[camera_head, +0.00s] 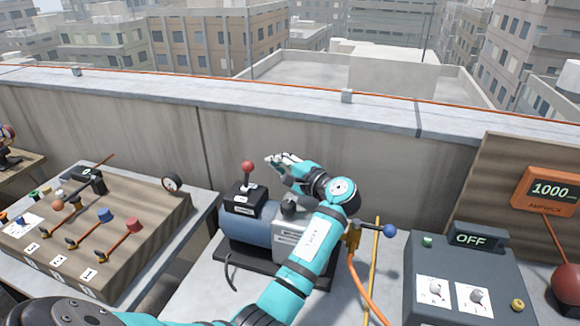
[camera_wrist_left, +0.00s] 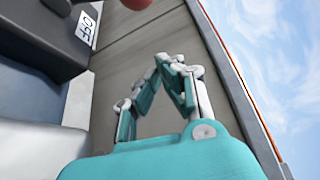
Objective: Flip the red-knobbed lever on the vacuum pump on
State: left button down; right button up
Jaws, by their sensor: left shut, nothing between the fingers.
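The vacuum pump (camera_head: 250,231) has a blue and light-grey body on a dark base and stands on the middle table. On its black switch box (camera_head: 243,199) a short lever carries a red knob (camera_head: 247,166) and looks roughly upright in the head view. In the left wrist view the red knob (camera_wrist_left: 137,3) is cut by the top edge, and the black box shows an OFF label (camera_wrist_left: 87,24). My left gripper (camera_head: 271,160) is shut and empty, just right of the knob and apart from it. Its fingertips (camera_wrist_left: 163,58) meet in the wrist view. My right gripper is out of view.
My left arm hides part of the pump's right side. A blue-knobbed brass valve (camera_head: 389,231) with an orange hose is at the right. A grey box with an OFF display (camera_head: 471,239) stands farther right. A wooden lever panel (camera_head: 150,215) is at the left, and a parapet (camera_head: 310,150) is behind.

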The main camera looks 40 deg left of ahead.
aim_at(247, 174)
pick_arm(q)
jog(key=s, duration=0.1)
jog(key=s+p, duration=0.1)
jog(key=s+a+p, duration=0.1)
jog(key=shift+s+r, duration=0.3)
jog(key=shift+r, duration=0.05)
jog(key=shift+a, duration=0.1)
jog(key=shift+w+f, duration=0.1)
